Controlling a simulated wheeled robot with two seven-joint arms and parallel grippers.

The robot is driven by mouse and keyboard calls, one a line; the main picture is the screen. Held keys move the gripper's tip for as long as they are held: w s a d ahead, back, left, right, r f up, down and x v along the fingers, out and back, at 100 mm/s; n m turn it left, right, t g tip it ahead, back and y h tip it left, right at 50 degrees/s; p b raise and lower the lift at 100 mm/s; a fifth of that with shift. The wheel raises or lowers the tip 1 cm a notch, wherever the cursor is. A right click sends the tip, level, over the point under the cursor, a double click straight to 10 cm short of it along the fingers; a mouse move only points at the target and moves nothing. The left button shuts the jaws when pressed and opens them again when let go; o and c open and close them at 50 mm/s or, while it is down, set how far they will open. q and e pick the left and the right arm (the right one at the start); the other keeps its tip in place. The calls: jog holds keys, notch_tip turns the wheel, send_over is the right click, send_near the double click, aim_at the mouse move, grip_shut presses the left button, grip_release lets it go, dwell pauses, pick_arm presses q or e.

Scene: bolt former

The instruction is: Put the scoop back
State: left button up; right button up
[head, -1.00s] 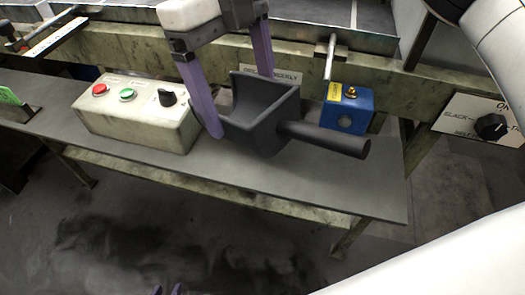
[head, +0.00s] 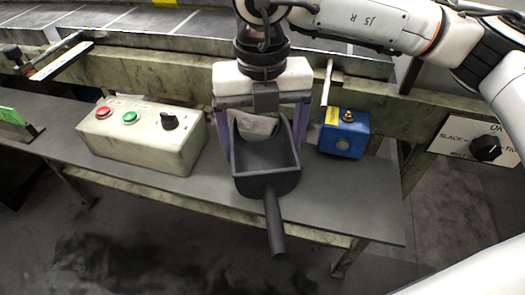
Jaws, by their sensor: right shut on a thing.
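The dark grey scoop (head: 265,178) is in the middle of the head view, with its open pan facing up and its handle (head: 274,225) pointing down toward the front edge of the shelf. My right gripper (head: 264,135) comes down from above, behind the scoop. Its purple fingers stand on either side of the pan, and it is shut on the scoop. The fingertips are partly hidden by the pan. Whether the scoop touches the shelf below cannot be told. My left gripper does not show.
A grey shelf (head: 345,205) runs beneath. A beige control box (head: 142,138) with red and green buttons and a black knob stands left of the scoop. A blue box (head: 343,133) stands right. A switch plate (head: 474,145) with a black knob is at far right.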

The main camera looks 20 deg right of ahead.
aim_at(263, 168)
notch_tip(263, 168, down, 3)
jog(key=o, duration=1.6)
jog(key=shift+r, duration=0.1)
notch_tip(263, 168, up, 12)
jog(key=shift+f+b, duration=0.1)
jog(key=shift+b, duration=0.25)
